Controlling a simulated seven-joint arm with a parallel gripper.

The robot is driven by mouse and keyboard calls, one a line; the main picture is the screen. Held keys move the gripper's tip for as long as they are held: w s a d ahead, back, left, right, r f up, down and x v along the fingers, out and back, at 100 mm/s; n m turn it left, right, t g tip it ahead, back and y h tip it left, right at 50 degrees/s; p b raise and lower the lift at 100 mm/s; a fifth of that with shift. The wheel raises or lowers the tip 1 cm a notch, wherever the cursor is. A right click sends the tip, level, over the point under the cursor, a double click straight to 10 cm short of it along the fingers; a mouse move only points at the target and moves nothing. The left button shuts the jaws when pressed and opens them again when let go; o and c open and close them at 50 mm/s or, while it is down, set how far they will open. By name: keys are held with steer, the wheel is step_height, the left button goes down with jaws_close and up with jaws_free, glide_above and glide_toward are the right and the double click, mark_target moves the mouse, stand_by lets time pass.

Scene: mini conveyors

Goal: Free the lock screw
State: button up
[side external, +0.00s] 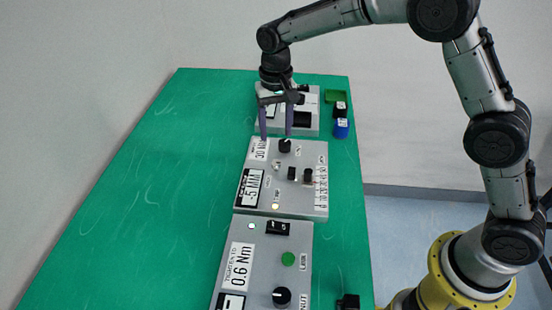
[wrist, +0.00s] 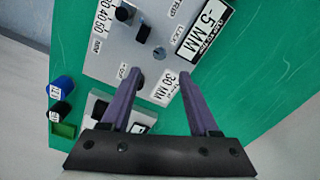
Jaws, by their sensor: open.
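My gripper (side external: 276,136) points down over the far end of the middle grey panel (side external: 243,205), its two purple fingers apart and empty. In the wrist view the fingertips (wrist: 160,74) straddle the area just short of a small silvery screw-like piece (wrist: 159,52), which lies near a label that seems to read LOCK. This piece also shows in the side view (side external: 276,164); its turned state is too small to tell. A black knob (side external: 285,146) stands close to one finger, and that finger partly covers it in the wrist view (wrist: 138,82).
The middle panel also carries a black switch (side external: 292,173) and another black knob (side external: 308,176). A nearer panel (side external: 262,268) and a farther box (side external: 310,100) flank it. Blue (side external: 341,128) and black (side external: 340,109) blocks and a green tray (side external: 335,96) stand far right. The green mat's left is clear.

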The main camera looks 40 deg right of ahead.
mark_target(276, 163)
step_height(276, 163, down, 10)
steer(key=shift+f, duration=0.25)
steer(key=shift+c, duration=0.3)
jaws_close()
